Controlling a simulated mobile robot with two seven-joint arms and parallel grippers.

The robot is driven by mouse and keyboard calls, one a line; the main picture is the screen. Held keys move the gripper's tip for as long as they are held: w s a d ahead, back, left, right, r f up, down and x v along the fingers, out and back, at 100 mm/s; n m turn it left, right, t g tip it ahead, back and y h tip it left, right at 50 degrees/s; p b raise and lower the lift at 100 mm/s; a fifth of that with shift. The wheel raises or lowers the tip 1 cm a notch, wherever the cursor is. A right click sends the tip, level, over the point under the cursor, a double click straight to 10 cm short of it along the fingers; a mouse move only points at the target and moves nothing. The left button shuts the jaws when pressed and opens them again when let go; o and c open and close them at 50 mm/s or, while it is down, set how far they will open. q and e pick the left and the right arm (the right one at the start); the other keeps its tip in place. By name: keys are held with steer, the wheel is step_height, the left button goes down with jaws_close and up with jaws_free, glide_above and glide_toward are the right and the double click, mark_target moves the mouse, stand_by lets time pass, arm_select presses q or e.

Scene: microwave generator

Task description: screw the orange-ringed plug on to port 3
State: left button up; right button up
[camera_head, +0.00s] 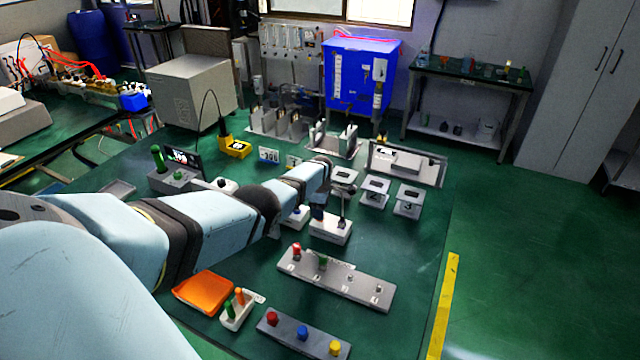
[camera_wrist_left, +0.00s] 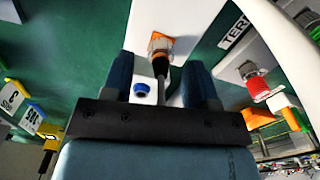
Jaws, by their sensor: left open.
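In the left wrist view the orange-ringed plug (camera_wrist_left: 160,58) has a silver end, a dark body and a grey stem. It appears between the fingers of my left gripper (camera_wrist_left: 160,80), which is open, with gaps on both sides. The plug is at a white block (camera_wrist_left: 172,15) with an orange square patch. In the head view my left gripper (camera_head: 327,195) reaches down by a pale block (camera_head: 330,230); the plug is hard to make out there. A grey stand (camera_head: 407,202) is marked 3. A grey bar (camera_head: 320,280) carries red and green caps and two bare silver studs; its port numbers are unreadable.
A blue cap (camera_wrist_left: 143,88) lies close to the left finger, and a red cap (camera_wrist_left: 258,88) is at the right. A front bar (camera_head: 290,332) holds red, blue and yellow knobs.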

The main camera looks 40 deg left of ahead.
arm_select(q)
step_height(320, 180, up, 4)
steer(key=shift+r+p, duration=0.25)
steer(key=shift+p, duration=0.75)
step_height(320, 180, up, 8)
steer(key=shift+a, duration=0.1)
steer(key=shift+s, duration=0.1)
